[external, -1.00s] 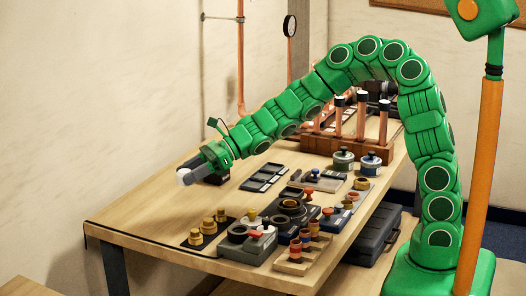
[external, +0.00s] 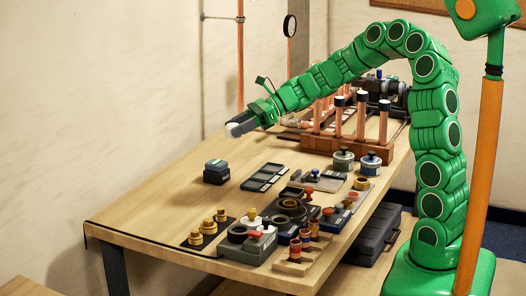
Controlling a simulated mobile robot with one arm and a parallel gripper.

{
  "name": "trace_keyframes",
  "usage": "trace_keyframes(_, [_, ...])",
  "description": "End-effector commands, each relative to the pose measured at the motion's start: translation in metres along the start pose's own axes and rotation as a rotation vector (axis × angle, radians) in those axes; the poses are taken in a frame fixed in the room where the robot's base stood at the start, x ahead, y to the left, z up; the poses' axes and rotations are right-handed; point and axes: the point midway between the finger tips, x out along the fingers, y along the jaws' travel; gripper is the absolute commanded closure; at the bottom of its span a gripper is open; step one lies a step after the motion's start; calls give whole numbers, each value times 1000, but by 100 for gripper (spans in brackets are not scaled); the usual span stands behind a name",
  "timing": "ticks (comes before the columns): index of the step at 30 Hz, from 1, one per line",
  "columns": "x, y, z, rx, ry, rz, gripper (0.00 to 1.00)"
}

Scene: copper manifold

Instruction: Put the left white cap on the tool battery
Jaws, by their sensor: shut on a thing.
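My gripper (external: 240,127) is at the end of the green arm, raised above the back left part of the table. It is shut on a white cap (external: 233,131), whose pale end shows at the fingertips. A dark block with a teal top (external: 216,165), which looks like the tool battery, stands on the bare wood below and left of my gripper. It is clear of the gripper, and no white cap shows on it.
A dark tray with compartments (external: 265,177) lies right of the block. Brass fittings (external: 208,226), a grey fixture (external: 247,246) and a wooden rack of copper tubes (external: 345,145) crowd the front and back right. The table's left side is bare.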

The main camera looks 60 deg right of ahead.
Motion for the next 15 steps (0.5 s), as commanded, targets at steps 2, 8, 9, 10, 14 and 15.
trace_keyframes(2, [-18, -8, -6, 1, 0, -8, 80])
trace_keyframes(8, [-49, -14, -18, 3, 0, -10, 80])
trace_keyframes(9, [-53, -15, -19, 3, 0, -9, 80])
trace_keyframes(10, [-55, -15, -20, 3, 0, -9, 80])
trace_keyframes(14, [-58, -18, -23, 3, 1, -9, 80])
trace_keyframes(15, [-57, -20, -24, 3, 1, -9, 80])
